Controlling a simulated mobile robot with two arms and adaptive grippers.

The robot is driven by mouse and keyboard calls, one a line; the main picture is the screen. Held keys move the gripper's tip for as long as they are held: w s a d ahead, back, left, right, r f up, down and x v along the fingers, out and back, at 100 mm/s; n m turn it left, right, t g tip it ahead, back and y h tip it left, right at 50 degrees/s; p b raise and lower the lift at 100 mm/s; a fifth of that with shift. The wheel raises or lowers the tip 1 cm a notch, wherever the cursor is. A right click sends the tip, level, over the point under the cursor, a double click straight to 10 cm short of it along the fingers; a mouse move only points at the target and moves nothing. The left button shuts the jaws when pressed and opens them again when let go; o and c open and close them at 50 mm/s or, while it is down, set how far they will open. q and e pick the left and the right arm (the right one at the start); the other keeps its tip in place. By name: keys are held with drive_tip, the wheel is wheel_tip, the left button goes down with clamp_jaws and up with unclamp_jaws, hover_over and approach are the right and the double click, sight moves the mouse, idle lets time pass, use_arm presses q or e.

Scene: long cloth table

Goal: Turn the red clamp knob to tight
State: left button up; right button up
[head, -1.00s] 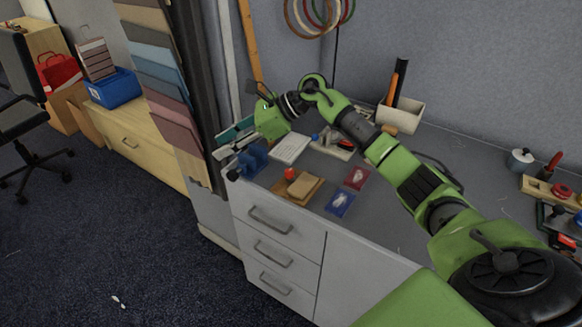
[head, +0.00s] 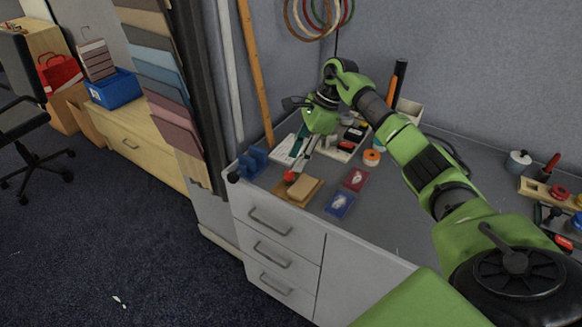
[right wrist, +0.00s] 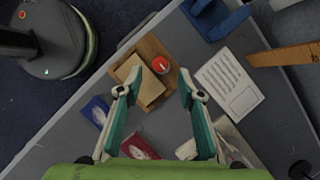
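The red clamp knob (head: 289,176) sits at the end of a small wooden block fixture (head: 304,188) near the front left of the grey worktop. In the right wrist view the knob (right wrist: 161,65) is round with a white mark on top, beside a pale block on a brown board (right wrist: 151,91). My right gripper (head: 299,164) points down above the knob; the head view does not settle the gap. In the right wrist view the gripper (right wrist: 159,78) is open, its two fingers on either side of the knob, apart from it. My left gripper is not in view.
A blue bracket (head: 253,161) stands left of the knob. A white printed card (right wrist: 229,85) lies behind it. Red (head: 355,179) and blue (head: 340,204) cards lie to its right. An orange ring (head: 371,157) stands farther back. The worktop's front edge is close.

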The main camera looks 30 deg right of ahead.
sight(289, 173)
drive_tip(key=shift+p+x, duration=0.3)
drive_tip(key=shift+x, duration=2.25)
drive_tip(key=shift+a, duration=0.1)
clamp_jaws()
